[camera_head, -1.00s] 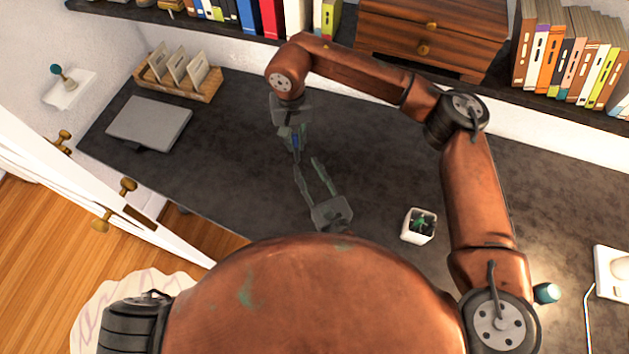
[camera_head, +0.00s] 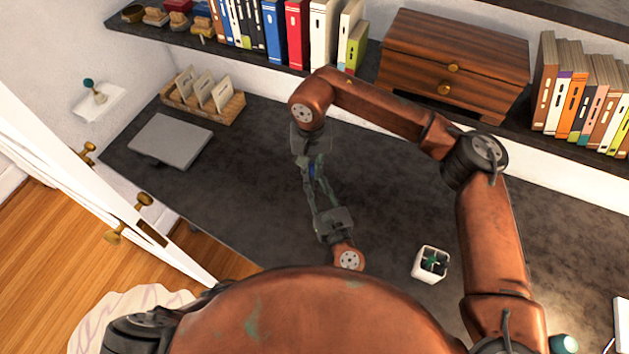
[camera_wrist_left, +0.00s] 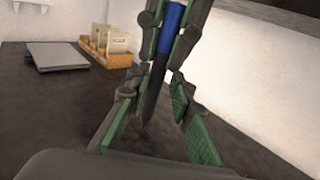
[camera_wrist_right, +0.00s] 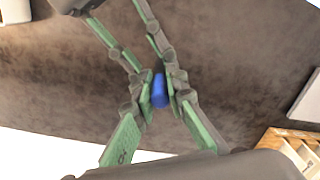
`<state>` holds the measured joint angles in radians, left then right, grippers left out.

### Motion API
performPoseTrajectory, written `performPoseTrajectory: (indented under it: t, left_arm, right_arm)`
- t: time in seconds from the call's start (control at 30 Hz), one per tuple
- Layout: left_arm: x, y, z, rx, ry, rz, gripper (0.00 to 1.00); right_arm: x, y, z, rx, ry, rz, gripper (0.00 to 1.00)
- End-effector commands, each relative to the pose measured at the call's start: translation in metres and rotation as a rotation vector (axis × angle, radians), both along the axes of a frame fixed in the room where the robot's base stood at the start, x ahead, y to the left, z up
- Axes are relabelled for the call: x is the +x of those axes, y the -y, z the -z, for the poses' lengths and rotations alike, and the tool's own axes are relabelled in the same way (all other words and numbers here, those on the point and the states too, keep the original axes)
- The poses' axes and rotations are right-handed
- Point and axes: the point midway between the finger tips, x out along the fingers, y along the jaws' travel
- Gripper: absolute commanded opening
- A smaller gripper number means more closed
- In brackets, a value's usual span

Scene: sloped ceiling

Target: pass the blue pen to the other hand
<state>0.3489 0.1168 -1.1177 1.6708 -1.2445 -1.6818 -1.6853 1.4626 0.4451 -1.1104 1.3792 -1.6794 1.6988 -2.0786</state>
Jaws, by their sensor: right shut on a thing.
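The blue pen (camera_head: 311,170) is held over the desk by my right gripper (camera_head: 309,163), which is shut on it. In the right wrist view the blue pen (camera_wrist_right: 160,90) shows end-on between the right fingertips (camera_wrist_right: 160,96). In the left wrist view the pen's blue part (camera_wrist_left: 172,22) is between the right fingers at the top, and its dark lower part hangs between the left fingers. My left gripper (camera_wrist_left: 160,105) is open around the pen, with a gap on both sides. In the head view the left fingers (camera_head: 316,185) reach up to the right gripper.
The dark desk (camera_head: 250,180) is clear below the grippers. A small white pot with a plant (camera_head: 416,268) stands to the right. A grey closed laptop (camera_head: 172,140) and a wooden card holder (camera_head: 228,108) lie at left. A shelf with books and a drawer box (camera_head: 450,75) runs behind.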

Motion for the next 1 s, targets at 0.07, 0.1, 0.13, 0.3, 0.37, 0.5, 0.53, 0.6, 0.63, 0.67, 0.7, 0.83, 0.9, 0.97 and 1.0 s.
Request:
performPoseTrajectory:
  t: [0.07,0.1,0.13,0.3,0.37,0.5,0.53,0.6,0.63,0.67,0.7,0.83,0.9,0.97,1.0]
  left_arm:
    - [-0.0001,0.0,0.0,0.0,0.0,0.0,0.14]
    - [-0.0002,0.0001,0.0,0.0,0.0,0.0,0.11]
    - [-0.0001,0.0002,0.0,0.0,0.0,0.0,0.09]
    - [-0.0002,0.001,-0.0002,0.0,0.0,0.003,0.0]
    - [-0.0002,0.0013,-0.0003,0.0,0.0,0.003,0.0]
    - [-0.0001,0.0021,-0.0006,0.0,0.001,0.005,0.0]
    - [-0.0001,0.0021,-0.0007,0.0,0.001,0.006,0.0]
    - [-0.0001,0.0021,-0.0008,0.0,0.001,0.005,0.0]
    - [-0.0001,0.0019,-0.0008,0.0,0.001,0.005,0.0]
    - [-0.0001,0.0018,-0.0007,0.0,0.001,0.004,0.0]
    - [-0.0001,0.0016,-0.0007,0.0,0.001,0.004,0.0]
    - [-0.0002,0.001,-0.0005,0.0,0.001,0.002,0.0]
    - [-0.0002,0.0008,-0.0003,0.0,0.0,0.002,0.0]
    - [-0.0002,0.0005,-0.0002,0.0,0.0,0.001,0.0]
    - [-0.0002,0.0004,-0.0002,0.0,0.0,0.001,0.0]
  right_arm:
    - [0.0,0.0,0.0,0.0,0.0,0.0,0.01]
    - [0.0,-0.0001,-0.0001,0.0,0.0,0.0,0.01]
    - [-0.0001,-0.0002,-0.0001,0.0,0.0,0.0,0.01]
    - [-0.0005,-0.001,-0.0002,0.002,0.0,-0.001,0.01]
    - [-0.0008,-0.0014,-0.0003,0.003,0.0,-0.002,0.01]
    - [-0.0011,-0.0022,-0.0004,0.005,-0.001,-0.003,0.17]
    - [-0.0011,-0.0022,-0.0004,0.005,-0.001,-0.003,0.19]
    - [-0.0011,-0.002,-0.0003,0.005,-0.001,-0.003,0.23]
    - [-0.001,-0.0019,-0.0003,0.004,-0.001,-0.003,0.25]
    - [-0.0009,-0.0017,-0.0002,0.004,-0.001,-0.002,0.28]
    - [-0.0008,-0.0015,-0.0002,0.004,-0.001,-0.002,0.3]
    - [-0.0005,-0.0009,-0.0001,0.002,0.0,-0.001,0.33]
    - [-0.0004,-0.0007,0.0,0.001,0.0,-0.001,0.33]
    - [-0.0003,-0.0005,-0.0001,0.001,0.0,-0.001,0.33]
    - [-0.0002,-0.0004,-0.0005,0.001,0.0,-0.001,0.33]
